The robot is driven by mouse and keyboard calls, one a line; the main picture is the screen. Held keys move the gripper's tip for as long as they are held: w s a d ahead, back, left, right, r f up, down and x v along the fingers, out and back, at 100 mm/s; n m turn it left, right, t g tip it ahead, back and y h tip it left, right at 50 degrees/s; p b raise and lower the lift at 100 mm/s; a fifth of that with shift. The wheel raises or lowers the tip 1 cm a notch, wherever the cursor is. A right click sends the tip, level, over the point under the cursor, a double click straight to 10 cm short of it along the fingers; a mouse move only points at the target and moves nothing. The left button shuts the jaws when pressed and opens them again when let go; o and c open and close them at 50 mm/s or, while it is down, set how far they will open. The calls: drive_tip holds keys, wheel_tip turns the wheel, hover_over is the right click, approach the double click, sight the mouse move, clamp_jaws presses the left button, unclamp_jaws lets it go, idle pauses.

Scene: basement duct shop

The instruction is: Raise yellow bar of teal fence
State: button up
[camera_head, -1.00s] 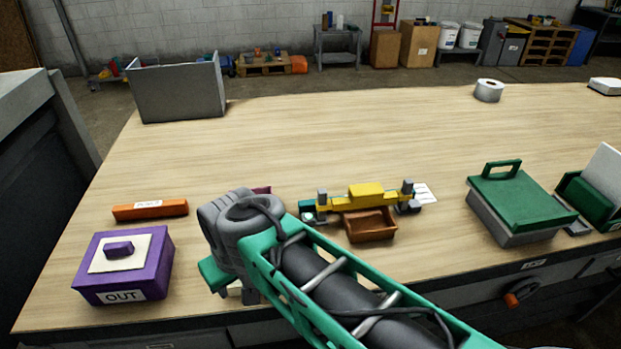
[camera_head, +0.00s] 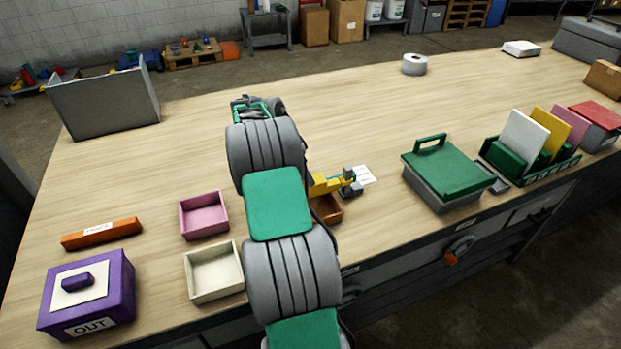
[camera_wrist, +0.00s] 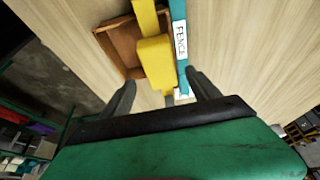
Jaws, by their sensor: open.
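In the head view only the right end of the yellow bar (camera_head: 328,184) shows; my arm hides the rest. My gripper (camera_wrist: 161,79) is open, with its two dark fingers apart on either side of the yellow block in the picture. It holds nothing, and I cannot tell its height above the bar.
A brown tray (camera_wrist: 122,45) lies beside the bar. Pink (camera_head: 203,214) and cream (camera_head: 214,272) trays, an orange bar (camera_head: 101,233) and a purple OUT box (camera_head: 86,295) are at left. A green-lidded box (camera_head: 444,172) stands right.

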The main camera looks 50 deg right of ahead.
drive_tip(key=p+x, duration=0.1)
drive_tip(key=x, duration=0.5)
drive_tip(key=shift+r, duration=0.1)
clamp_jaws()
idle(0.5)
